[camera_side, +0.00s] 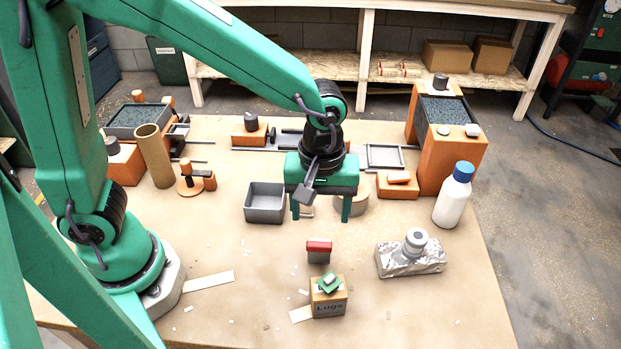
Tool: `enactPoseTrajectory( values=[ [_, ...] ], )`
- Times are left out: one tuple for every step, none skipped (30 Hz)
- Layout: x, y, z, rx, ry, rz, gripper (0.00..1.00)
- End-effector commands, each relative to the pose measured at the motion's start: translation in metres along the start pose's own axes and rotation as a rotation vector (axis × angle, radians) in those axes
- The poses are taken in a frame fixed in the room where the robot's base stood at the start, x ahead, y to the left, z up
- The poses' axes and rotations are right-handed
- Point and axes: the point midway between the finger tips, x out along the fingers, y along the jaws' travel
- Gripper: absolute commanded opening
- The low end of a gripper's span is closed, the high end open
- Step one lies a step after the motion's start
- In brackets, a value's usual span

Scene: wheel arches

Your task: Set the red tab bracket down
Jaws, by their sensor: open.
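The red tab bracket (319,251), a small grey block with a red top, stands upright on the tan table (215,300). Nothing is holding it. My gripper (321,213) is open, its two green fingers pointing down and spread apart. It is empty and sits behind the bracket in the picture, apart from it. Its exact height over the table is hard to tell.
A box marked LUGS (328,304) stands in front. A foil-wrapped block (396,262) and white bottle (452,204) are right.

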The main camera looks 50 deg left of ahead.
Motion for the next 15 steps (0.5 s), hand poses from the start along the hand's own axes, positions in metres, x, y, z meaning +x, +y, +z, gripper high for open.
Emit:
enactPoseTrajectory(
  values=[
    [0.0001,0.0,0.0,0.0,0.0,0.0,0.66],
    [0.0001,0.0,0.0,0.0,0.0,0.0,0.66],
    [0.0002,0.0,0.0,0.0,0.0,0.0,0.66],
    [0.0002,0.0,0.0,0.0,0.0,0.0,0.66],
    [0.0002,0.0,0.0,0.0,0.0,0.0,0.66],
    [0.0002,0.0,0.0,0.0,0.0,0.0,0.66],
    [0.0003,0.0,0.0,0.0,0.0,0.0,0.66],
    [0.0002,-0.0001,0.0,0.0,0.0,0.0,0.66],
    [0.0,-0.0002,-0.0002,0.001,0.0,0.001,0.66],
    [-0.0004,-0.0005,-0.0005,0.002,0.0,0.002,0.66],
    [-0.0011,-0.0009,-0.0011,0.004,0.001,0.003,0.66],
    [-0.0025,-0.0018,-0.0021,0.007,0.002,0.007,0.66],
    [-0.0041,-0.0027,-0.0032,0.011,0.003,0.01,0.66],
    [-0.0059,-0.0039,-0.0044,0.018,0.004,0.014,0.66],
    [-0.0086,-0.0061,-0.0065,0.028,0.006,0.021,0.66]
  ],
)
